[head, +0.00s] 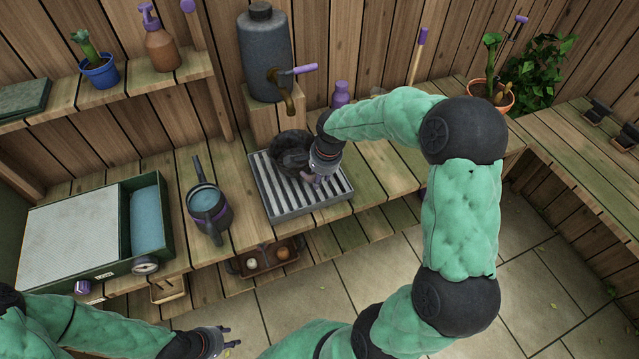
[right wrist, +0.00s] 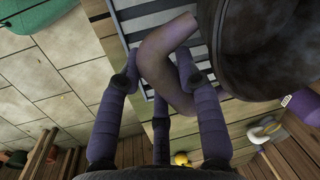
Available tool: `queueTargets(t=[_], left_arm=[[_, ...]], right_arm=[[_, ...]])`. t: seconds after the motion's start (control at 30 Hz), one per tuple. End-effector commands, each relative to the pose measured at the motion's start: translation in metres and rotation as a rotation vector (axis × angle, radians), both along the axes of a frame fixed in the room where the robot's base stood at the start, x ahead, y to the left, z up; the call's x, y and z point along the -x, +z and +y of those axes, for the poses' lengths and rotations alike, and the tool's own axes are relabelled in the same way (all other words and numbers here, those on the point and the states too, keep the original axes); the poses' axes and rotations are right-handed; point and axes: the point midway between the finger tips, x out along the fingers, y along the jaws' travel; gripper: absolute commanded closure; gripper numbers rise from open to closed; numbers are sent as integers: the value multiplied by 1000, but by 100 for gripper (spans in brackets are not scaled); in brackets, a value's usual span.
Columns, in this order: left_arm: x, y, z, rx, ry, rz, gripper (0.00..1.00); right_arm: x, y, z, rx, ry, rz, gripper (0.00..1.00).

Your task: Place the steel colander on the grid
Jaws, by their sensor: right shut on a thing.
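The steel colander (head: 290,147), a dark round vessel with a curved handle, is at the back-left part of the slatted grid (head: 290,205). My right gripper (head: 314,178) comes over it from the right and hides part of it. In the right wrist view the fingers (right wrist: 158,75) are shut on the colander's handle (right wrist: 168,50), and its dark body (right wrist: 270,50) fills the upper right. The grid's bars (right wrist: 155,20) show behind the handle. I cannot tell whether the base touches them. My left gripper (head: 224,340) is empty and open at the bottom, away from the bench.
A grey tank with a tap (head: 264,55) stands behind the grid, its spout close to the colander. A dark watering can (head: 207,208) stands left of the grid. A green box (head: 150,180) is farther left. A purple bottle (head: 340,93) stands behind; bare bench lies to the right.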

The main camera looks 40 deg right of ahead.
Motion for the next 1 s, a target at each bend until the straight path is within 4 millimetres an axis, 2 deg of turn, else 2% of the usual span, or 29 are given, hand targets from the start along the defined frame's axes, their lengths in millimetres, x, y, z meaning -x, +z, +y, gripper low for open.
queueTargets(t=[0.23,0.57,0.6,0.67,0.7,1.0], left_arm=[[0,-10,0,0,0,0,60],[0,-11,0,0,0,0,60],[0,-12,0,0,0,0,60],[0,-11,0,0,0,0,60],[0,-11,0,0,0,0,60],[0,-11,0,0,0,0,60]], right_arm=[[-2,-34,-2,0,0,1,100],[-3,-36,-1,0,0,0,100],[-2,-37,-1,-1,0,2,62],[-2,-36,-1,-1,0,1,45],[-2,-36,-1,-1,0,1,41],[-2,-36,-1,-1,0,1,41]])
